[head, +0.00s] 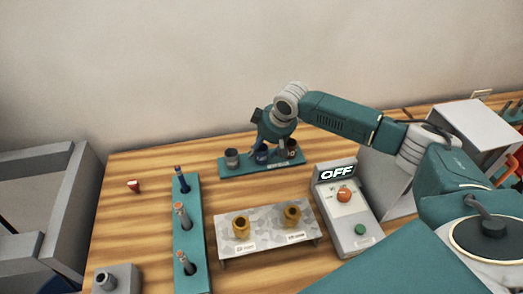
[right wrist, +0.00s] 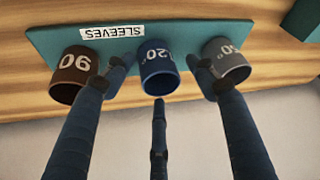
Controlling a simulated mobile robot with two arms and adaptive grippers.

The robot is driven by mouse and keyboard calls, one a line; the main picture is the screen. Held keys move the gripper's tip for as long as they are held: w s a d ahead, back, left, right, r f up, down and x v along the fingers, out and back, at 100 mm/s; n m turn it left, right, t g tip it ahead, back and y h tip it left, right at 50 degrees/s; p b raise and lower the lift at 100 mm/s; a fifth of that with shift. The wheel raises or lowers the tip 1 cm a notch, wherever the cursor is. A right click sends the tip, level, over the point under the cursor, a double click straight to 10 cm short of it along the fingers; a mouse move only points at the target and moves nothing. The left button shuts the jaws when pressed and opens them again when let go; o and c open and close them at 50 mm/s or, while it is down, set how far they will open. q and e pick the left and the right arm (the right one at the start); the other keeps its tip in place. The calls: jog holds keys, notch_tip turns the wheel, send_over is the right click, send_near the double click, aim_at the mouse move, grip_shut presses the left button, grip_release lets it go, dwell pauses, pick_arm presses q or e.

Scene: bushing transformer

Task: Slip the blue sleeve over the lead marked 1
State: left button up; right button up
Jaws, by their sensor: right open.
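The blue sleeve (right wrist: 158,72), marked 120, stands on the teal sleeves board (head: 225,172) between a brown sleeve (right wrist: 75,72) and a grey sleeve (right wrist: 228,60). My right gripper (head: 264,154) is over the board, and in the head view it largely hides the blue sleeve. In the right wrist view its fingers (right wrist: 160,78) are spread open around the blue sleeve, with no grip visible. Several upright leads stand on a teal strip (head: 188,240): a dark blue one (head: 183,180) at the back and copper-tipped ones (head: 181,216) in front. I cannot read a 1. My left gripper is out of view.
A grey plate (head: 265,252) with two brass bushings (head: 241,228) stands at the front middle. A control box (head: 345,205) reads OFF. A small red piece (head: 134,185) lies at the left. Bare wood lies between the strip and the board.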

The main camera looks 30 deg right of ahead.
jog(key=shift+w+f, duration=0.15)
jog(key=shift+f, duration=0.25)
jog(key=shift+a, duration=0.1)
jog(key=shift+c, duration=0.5)
jog(key=c, duration=0.7)
jog(key=shift+r, duration=0.15)
notch_tip(320, 180, up, 24)
jog(key=p, duration=0.1)
jog(key=shift+r, duration=0.2)
